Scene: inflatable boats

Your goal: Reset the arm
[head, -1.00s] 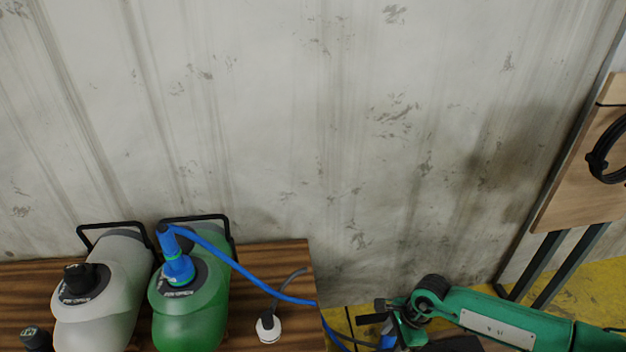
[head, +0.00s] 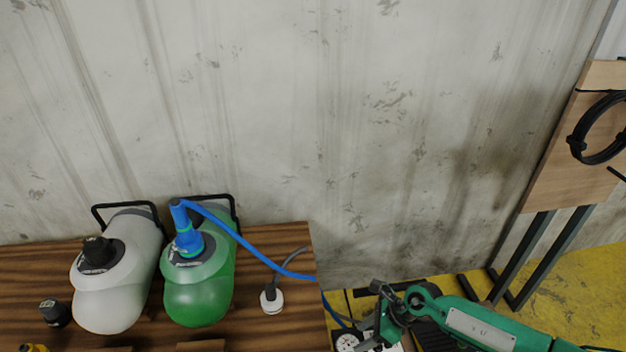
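My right arm's green links come in from the lower right in the head view. My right gripper (head: 372,322) is at the bottom, right of the wooden table's edge, and I cannot tell whether it is open or shut. No held object can be made out at it. My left gripper is not in view.
A grey inflatable boat (head: 108,300) and a green one (head: 198,300) lie on the wooden table (head: 290,240). A blue hose (head: 250,252) runs from the blue fitting (head: 187,240) over the table's right edge. A white-based plug (head: 271,299) stands nearby. A wooden board (head: 565,170) stands right.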

